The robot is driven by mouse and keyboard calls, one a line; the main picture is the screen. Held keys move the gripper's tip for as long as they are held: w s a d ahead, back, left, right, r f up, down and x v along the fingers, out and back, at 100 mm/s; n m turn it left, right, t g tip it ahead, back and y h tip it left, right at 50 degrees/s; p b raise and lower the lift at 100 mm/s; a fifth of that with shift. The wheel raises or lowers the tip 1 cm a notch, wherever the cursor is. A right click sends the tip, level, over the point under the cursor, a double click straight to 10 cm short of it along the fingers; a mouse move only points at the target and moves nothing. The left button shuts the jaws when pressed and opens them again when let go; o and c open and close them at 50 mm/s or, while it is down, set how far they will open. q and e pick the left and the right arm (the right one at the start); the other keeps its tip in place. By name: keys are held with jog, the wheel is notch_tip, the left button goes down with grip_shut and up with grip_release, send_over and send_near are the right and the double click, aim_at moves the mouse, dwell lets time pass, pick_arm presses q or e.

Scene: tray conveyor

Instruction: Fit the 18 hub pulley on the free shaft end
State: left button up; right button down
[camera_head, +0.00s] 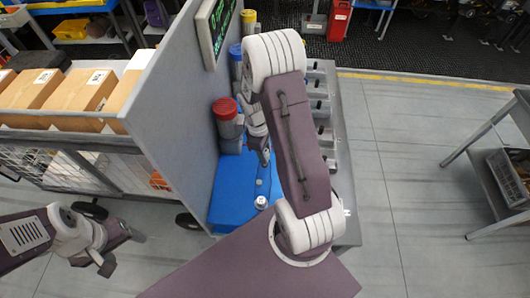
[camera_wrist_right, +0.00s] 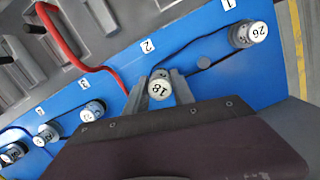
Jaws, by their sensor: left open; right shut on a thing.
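The 18 hub pulley (camera_wrist_right: 159,90), a pale cylinder with "18" on its end face, sits between the two fingers of my right gripper (camera_wrist_right: 158,88) in the right wrist view. The gripper is shut on it, over the blue panel (camera_wrist_right: 215,75). I cannot tell whether the pulley touches the panel or a shaft. In the head view my right gripper (camera_head: 264,157) is over the blue panel (camera_head: 232,192), partly hidden by my arm. My left gripper (camera_head: 106,264) is open and empty at the lower left, away from the panel. I cannot make out the free shaft end clearly.
A pulley marked 26 (camera_wrist_right: 254,33) stands on the panel by label 1. Several smaller hubs, one of them here (camera_wrist_right: 92,111), stand along the left. A red hose (camera_wrist_right: 70,42) curves beside the panel. A grey partition (camera_head: 190,110) stands left of the panel.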

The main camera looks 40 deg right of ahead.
jog(key=shift+p, duration=0.35)
dwell(0.5)
jog(key=shift+f+b, duration=1.65)
jog(key=shift+f, duration=0.65)
jog(key=c, duration=1)
grip_release()
jog(key=shift+r, duration=0.1)
jog(key=r, duration=0.6)
jog(key=w+r, duration=0.1)
jog(key=r, duration=0.2)
jog(key=shift+a, duration=0.4)
